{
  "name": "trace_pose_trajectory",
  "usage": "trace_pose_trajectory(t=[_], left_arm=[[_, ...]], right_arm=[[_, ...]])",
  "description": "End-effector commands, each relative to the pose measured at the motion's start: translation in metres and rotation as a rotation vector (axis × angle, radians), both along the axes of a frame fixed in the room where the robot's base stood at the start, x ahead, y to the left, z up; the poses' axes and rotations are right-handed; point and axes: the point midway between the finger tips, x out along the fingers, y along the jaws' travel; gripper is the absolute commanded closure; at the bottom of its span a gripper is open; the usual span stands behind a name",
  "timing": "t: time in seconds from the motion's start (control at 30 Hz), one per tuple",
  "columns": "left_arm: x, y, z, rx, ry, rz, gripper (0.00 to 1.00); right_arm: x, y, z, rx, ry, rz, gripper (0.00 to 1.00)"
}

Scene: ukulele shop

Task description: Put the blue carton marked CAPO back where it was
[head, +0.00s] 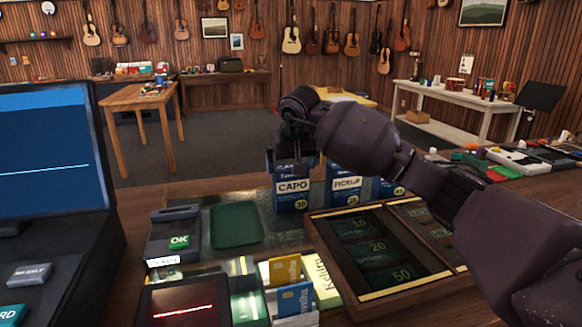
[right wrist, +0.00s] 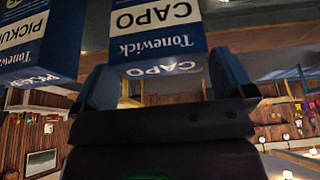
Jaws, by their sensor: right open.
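The blue and white carton marked CAPO (head: 292,188) stands upright at the counter's far side, left of the PICKUP carton (head: 342,187). My right gripper (head: 293,163) is at the top of the CAPO carton, and its open jaws hide part of the top edge. In the right wrist view, which is upside down, the CAPO carton (right wrist: 155,28) lies between the two parted fingers. I cannot tell whether either finger touches it. The PICKUP carton also shows there at the left (right wrist: 38,40). My left gripper is out of view.
A third blue carton (head: 387,190) stands right of PICKUP, partly behind my right arm. A wooden cash tray (head: 330,288) lies in front. A dark green pad (head: 236,224), a card reader with an OK key (head: 174,234) and a card holder (head: 291,312) stand at the left.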

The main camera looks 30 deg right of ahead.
Motion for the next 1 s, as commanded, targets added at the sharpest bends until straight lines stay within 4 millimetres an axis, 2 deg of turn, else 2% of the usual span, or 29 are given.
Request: trace_pose_trajectory(t=[0.03, 0.2, 0.5, 0.7, 1.0], left_arm=[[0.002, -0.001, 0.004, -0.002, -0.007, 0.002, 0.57], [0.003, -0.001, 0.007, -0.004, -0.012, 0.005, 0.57], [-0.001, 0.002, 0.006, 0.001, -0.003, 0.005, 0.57], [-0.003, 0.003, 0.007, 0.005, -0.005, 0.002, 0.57], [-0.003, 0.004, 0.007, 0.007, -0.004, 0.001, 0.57]], right_arm=[[-0.004, 0.0, 0.014, -0.004, -0.008, 0.001, 0.0], [-0.016, 0.003, 0.046, -0.004, -0.009, 0.001, 0.0], [-0.034, 0.008, 0.087, -0.003, -0.005, 0.001, 0.0], [-0.038, 0.01, 0.096, -0.001, -0.002, 0.001, 0.0], [-0.038, 0.01, 0.097, -0.001, -0.002, 0.001, 0.0]])
